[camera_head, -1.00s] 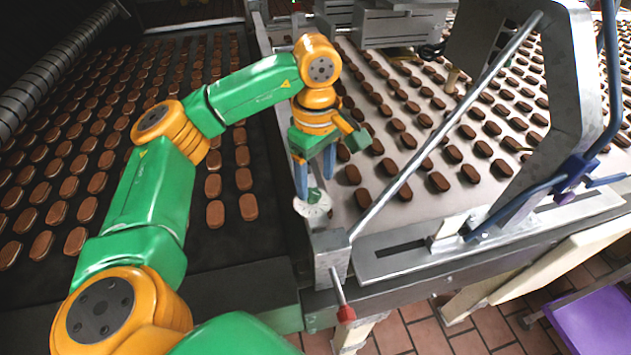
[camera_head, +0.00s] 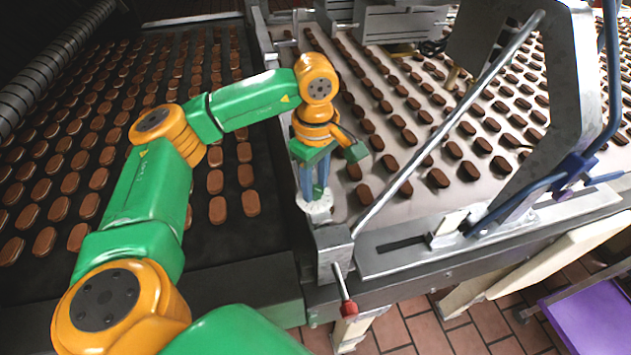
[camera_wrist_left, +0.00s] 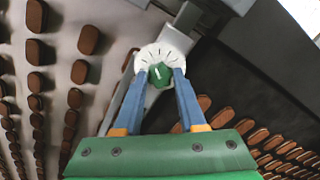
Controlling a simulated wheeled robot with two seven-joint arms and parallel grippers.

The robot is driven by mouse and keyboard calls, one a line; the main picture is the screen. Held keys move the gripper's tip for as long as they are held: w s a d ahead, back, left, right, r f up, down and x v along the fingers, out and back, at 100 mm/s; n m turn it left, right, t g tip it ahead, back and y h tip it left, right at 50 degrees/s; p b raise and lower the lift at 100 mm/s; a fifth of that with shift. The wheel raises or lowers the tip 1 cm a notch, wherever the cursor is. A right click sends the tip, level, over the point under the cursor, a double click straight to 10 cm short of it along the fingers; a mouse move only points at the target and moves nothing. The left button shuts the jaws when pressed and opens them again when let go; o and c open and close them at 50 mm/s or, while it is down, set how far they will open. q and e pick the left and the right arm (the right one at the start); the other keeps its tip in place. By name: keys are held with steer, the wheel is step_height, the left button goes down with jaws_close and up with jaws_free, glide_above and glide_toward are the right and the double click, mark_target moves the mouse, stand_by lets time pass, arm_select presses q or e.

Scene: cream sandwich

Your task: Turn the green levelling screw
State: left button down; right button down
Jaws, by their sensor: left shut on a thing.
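The green levelling screw (camera_wrist_left: 160,74) stands in the middle of a round white dial (camera_wrist_left: 160,52) with dark tick marks and shows a pale mark on its top. In the head view the screw (camera_head: 318,191) is a small green spot above the white dial (camera_head: 315,206), at the corner of the metal frame. My left gripper (camera_head: 316,192) points down from above with its blue fingers shut on the screw. In the wrist view the gripper's fingertips (camera_wrist_left: 160,73) press it from both sides. My right gripper is not in view.
A dark belt (camera_head: 235,262) with rows of brown biscuits lies left, a pale belt (camera_head: 405,215) with more lies right. A slanted metal rod (camera_head: 445,125) and a red-tipped lever (camera_head: 349,308) are close to the dial. A purple surface (camera_head: 590,318) is at lower right.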

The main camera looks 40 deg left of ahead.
arm_select(q)
steer(key=shift+n+b, duration=0.4)
steer(key=shift+n, duration=0.5)
steer(key=n+b, duration=0.1)
steer(key=n, duration=0.1)
steer(key=shift+n, duration=0.3)
steer(key=shift+n+b, duration=0.4)
steer(key=shift+n, duration=2.1)
steer(key=shift+c, duration=2.4)
jaws_free()
